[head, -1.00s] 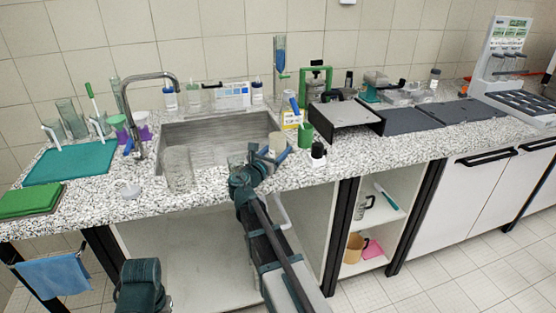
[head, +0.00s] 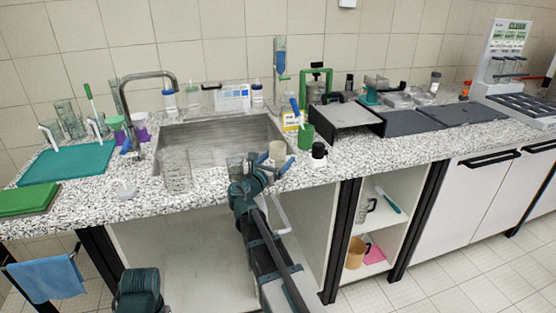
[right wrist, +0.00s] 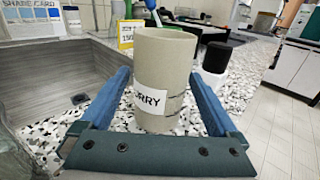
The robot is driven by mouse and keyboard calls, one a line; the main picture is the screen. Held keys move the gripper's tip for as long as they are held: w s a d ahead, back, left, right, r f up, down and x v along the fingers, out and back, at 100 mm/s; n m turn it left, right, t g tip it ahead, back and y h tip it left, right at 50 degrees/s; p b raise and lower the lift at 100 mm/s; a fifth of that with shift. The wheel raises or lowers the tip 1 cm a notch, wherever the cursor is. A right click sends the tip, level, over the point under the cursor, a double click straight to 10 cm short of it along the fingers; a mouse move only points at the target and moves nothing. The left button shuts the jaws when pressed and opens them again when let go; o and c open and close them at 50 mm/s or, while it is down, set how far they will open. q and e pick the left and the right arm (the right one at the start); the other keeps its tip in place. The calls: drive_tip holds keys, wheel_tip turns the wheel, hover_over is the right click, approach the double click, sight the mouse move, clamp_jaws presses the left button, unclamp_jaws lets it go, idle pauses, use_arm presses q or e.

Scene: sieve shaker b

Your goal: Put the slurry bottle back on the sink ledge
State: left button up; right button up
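The slurry bottle (head: 277,150) is a beige-grey cylinder with a white label, seen close up in the right wrist view (right wrist: 165,70). It stands upright on the speckled sink ledge (right wrist: 115,115), by the right front corner of the sink (head: 215,135). My right gripper (head: 277,161) has its blue fingers on either side of the bottle. In the right wrist view a gap shows between the left finger and the bottle, so the gripper looks open around it. My left gripper is out of the head view; only a dark part of my left arm shows at the bottom.
A black-and-white bottle (head: 319,155) and a green cup (head: 305,137) with a blue-handled tool stand close to the right. A yellow sign (head: 291,121) is behind. A glass beaker (head: 176,170) stands at the sink's front left. Dark trays (head: 410,119) lie farther right.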

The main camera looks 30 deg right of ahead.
drive_tip(key=shift+r, duration=0.1)
drive_tip(key=shift+a+r, duration=0.1)
drive_tip(key=shift+r, duration=0.05)
drive_tip(key=v, duration=1.2)
